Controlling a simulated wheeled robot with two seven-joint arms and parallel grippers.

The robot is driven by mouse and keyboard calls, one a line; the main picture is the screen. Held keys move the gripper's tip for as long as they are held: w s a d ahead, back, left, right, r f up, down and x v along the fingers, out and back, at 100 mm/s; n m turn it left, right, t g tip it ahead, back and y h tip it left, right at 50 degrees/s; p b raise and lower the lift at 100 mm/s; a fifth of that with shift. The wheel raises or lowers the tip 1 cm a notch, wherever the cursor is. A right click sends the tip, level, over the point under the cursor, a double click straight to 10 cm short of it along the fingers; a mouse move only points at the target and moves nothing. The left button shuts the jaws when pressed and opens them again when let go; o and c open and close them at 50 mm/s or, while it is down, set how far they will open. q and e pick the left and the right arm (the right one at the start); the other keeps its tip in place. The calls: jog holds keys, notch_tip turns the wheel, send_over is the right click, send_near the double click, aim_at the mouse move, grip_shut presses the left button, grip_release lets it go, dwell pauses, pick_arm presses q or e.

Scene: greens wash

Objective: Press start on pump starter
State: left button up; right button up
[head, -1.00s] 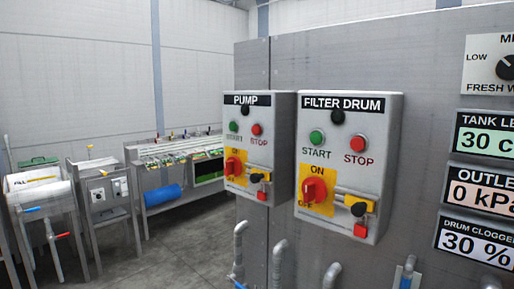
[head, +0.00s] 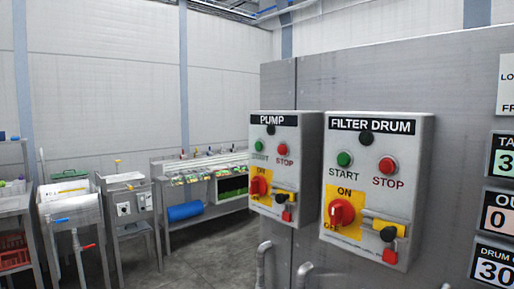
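The pump starter (head: 286,168) is a light grey box on a grey metal panel, labelled PUMP. It has a green START button (head: 259,145), a red STOP button (head: 282,149) and a dark round lamp or button (head: 271,130) above them. Below sits a red rotary switch (head: 258,186) on a yellow plate, with a yellow, black and red latch piece (head: 284,198) to its right. Neither of my grippers is in the head view.
A similar FILTER DRUM starter (head: 375,190) hangs just right of the pump starter. Display panels (head: 500,211) are at the right edge. Pipes (head: 263,262) rise below the boxes. Benches (head: 205,165) and a steel unit (head: 128,205) stand left. Grey floor (head: 205,255) lies open between.

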jog(key=shift+a, duration=0.1)
grip_shut()
dwell(1.4)
